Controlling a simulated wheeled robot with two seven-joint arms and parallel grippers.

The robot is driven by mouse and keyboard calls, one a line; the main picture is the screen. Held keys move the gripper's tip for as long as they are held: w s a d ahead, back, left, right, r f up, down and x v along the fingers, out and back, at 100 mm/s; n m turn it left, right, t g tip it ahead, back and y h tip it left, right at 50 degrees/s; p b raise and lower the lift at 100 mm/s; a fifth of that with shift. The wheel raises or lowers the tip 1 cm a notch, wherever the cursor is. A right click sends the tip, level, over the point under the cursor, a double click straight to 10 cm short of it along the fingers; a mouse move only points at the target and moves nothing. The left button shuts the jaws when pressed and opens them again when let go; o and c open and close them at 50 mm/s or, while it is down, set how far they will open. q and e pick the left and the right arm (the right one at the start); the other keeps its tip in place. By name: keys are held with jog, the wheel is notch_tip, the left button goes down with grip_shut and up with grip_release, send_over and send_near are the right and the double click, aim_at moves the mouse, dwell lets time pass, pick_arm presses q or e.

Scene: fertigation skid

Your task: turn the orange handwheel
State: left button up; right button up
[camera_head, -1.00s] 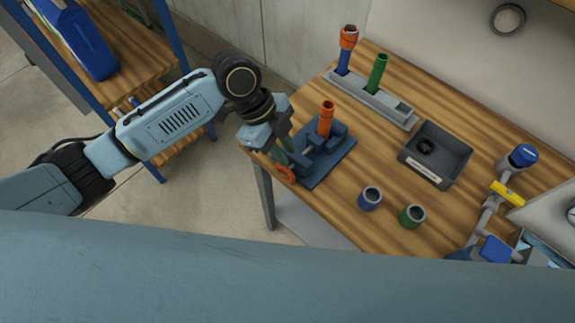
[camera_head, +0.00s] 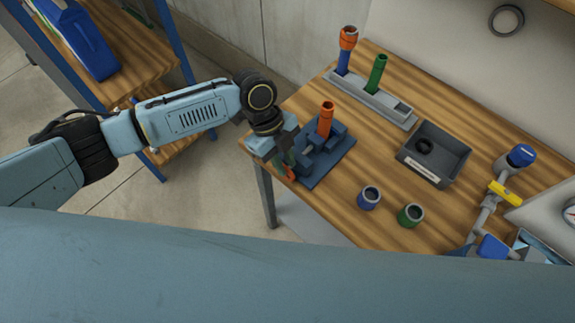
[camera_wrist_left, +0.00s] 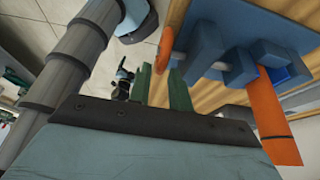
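The orange handwheel (camera_head: 291,174) is on the near-left end of a blue vise (camera_head: 325,168) at the table edge. It is mostly covered by my left gripper (camera_head: 284,168) in the head view. In the left wrist view the handwheel (camera_wrist_left: 165,46) shows nearly edge-on, beside the blue vise body (camera_wrist_left: 215,40). The green fingers of my left gripper (camera_wrist_left: 161,80) are apart, with the wheel's lower end at the gap between their tips. I cannot tell whether they touch it. An orange tube (camera_head: 326,119) stands upright in the vise.
A grey rack (camera_head: 400,115) holds tubes at the back. A dark tray (camera_head: 437,155) holds a black ring. A blue cup (camera_head: 370,197) and a green cup (camera_head: 411,215) stand near the front edge. Pipework with a yellow handle (camera_head: 506,193) is at right.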

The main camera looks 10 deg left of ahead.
pick_arm(q)
jog(key=shift+x, duration=1.3)
grip_shut()
jog(key=shift+w+a+f+h+b, duration=0.15)
jog(key=shift+h+b, duration=0.15)
jog(key=shift+b, duration=0.4)
jog(key=g+h+b, duration=0.1)
jog(key=b, duration=0.1)
jog(key=g+h+b, duration=0.1)
jog(key=b, duration=0.2)
jog(key=g+h+b, duration=0.1)
jog(key=b, duration=0.1)
jog(key=shift+w+a+f+h+b, duration=0.1)
jog(key=shift+w+a+h+b, duration=0.2)
jog(key=shift+w+a+h, duration=0.1)
jog(key=shift+a+g+h+b, duration=0.15)
jog(key=shift+g+h+b, duration=0.4)
jog(key=shift+b, duration=0.55)
jog(key=shift+r, duration=0.3)
